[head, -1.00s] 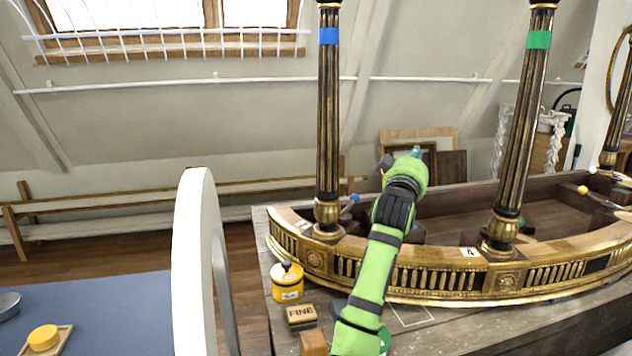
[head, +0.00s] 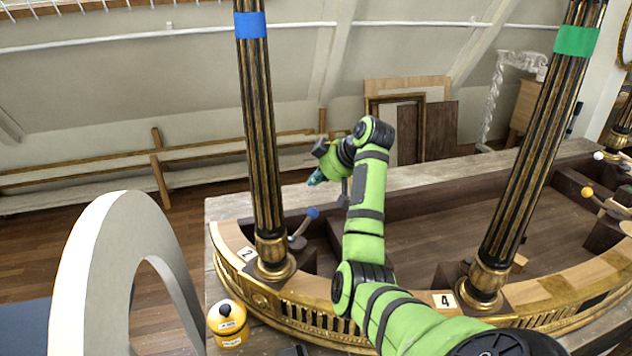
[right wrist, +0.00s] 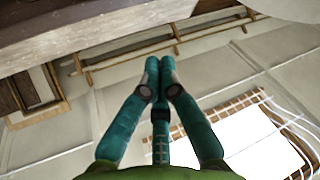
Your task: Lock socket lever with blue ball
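In the head view, the blue ball (head: 312,213) tops a short grey lever (head: 299,231). The lever tilts up to the right, just right of the column with the blue band (head: 250,25), inside the gilt rim. The lever's base is partly hidden behind the rim and column foot. My right gripper (head: 315,179) has teal fingers and hangs above the blue ball, apparently apart from it. In the right wrist view, its fingertips (right wrist: 160,62) are together with nothing between them; the ball does not show there. My left gripper is not in view.
A green-banded column (head: 576,41) stands at the right of the gilt rim (head: 275,303). A yellow-ball lever (head: 587,192) sits farther right. A yellow canister (head: 228,324) and a white arch (head: 85,262) are at left. The recessed wooden floor (head: 440,232) is largely open.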

